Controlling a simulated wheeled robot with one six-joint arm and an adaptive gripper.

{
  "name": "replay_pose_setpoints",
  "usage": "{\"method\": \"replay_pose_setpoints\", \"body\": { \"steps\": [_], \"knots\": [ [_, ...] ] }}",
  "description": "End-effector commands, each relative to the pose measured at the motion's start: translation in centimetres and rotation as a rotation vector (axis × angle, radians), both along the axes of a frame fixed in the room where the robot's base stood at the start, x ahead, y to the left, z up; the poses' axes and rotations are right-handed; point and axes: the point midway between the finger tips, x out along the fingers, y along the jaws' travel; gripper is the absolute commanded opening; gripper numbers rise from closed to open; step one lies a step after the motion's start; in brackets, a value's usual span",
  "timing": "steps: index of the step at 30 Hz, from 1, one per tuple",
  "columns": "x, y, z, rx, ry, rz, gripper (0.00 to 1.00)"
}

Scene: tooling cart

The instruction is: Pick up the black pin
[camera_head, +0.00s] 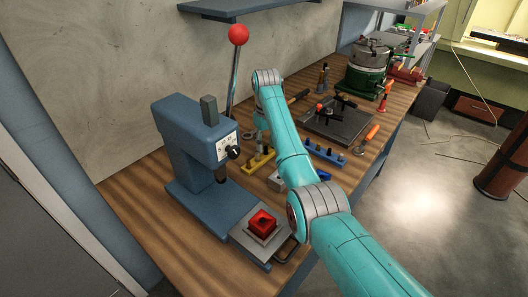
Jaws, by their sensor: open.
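My gripper (263,143) points down over the yellow rack (258,161), left of my teal forearm, which partly hides it. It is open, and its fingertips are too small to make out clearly. The yellow rack stands on the wooden bench and holds a few small upright pins, at least one dark. Whether a pin stands between the fingers I cannot tell. A blue rack (326,155) to the right of my forearm also holds several dark pins. Which one is the black pin I cannot tell.
A blue press (196,140) with a red-knobbed lever (238,35) stands close on the left. A red block (263,223) lies on its plate. A dark fixture plate (337,122), an orange-handled tool (371,134) and a green chuck device (366,70) stand further back.

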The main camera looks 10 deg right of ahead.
Motion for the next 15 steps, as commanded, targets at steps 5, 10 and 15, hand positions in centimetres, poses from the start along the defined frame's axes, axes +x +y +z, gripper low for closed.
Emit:
{"method": "replay_pose_setpoints", "body": {
  "steps": [5, 10, 15],
  "knots": [
    [-0.3, -0.3, -2.1, 0.000, 0.000, 0.000, 0.43],
    [-0.2, -0.3, -2.2, 0.000, -0.001, 0.000, 0.43],
    [-0.3, -0.3, -2.2, 0.000, 0.000, 0.000, 0.16]
  ]
}}
